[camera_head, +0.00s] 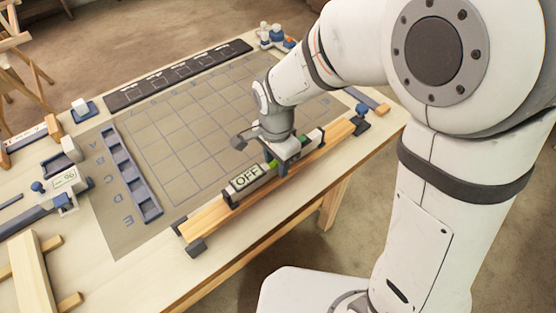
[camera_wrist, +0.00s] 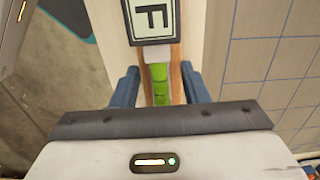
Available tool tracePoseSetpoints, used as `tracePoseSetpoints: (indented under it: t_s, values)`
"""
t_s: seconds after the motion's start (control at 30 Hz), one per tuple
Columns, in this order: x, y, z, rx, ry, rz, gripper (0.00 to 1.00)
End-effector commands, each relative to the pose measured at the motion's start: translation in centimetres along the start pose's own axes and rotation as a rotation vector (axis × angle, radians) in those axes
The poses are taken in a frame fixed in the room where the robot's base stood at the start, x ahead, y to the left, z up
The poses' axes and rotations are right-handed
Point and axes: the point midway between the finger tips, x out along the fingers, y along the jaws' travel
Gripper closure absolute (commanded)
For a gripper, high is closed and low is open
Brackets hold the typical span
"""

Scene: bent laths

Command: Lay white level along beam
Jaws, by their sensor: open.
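The white level (camera_head: 245,182) lies lengthwise along the wooden beam (camera_head: 207,220), on top of it. A dark-framed display on the level reads OFF, and a green vial shows near its middle. My gripper (camera_head: 281,168) is over the middle of the level, its fingers reaching down. In the wrist view my gripper (camera_wrist: 160,90) is open, with one blue finger on each side of the level (camera_wrist: 158,53) and its green vial. A gap shows beside the level; whether either finger touches it is unclear. My gripper hides part of the level's middle in the head view.
The beam sits near the table's front edge, with dark supports at its ends. A gridded mat (camera_head: 180,130) lies behind it, mostly clear. A blue-grey slotted tray (camera_head: 133,178) and a small display device (camera_head: 64,184) are at the left. A dark strip (camera_head: 175,76) lies at the back.

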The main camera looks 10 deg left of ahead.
Motion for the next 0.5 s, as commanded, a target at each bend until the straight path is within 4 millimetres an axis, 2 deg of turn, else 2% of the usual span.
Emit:
tracePoseSetpoints:
  t_s: [0.17,0.5]
  values:
    - [-1.7,-0.1,0.0,0.000,0.001,-0.005,0.59]
    - [-9.1,-0.1,-0.1,0.001,0.001,-0.005,0.59]
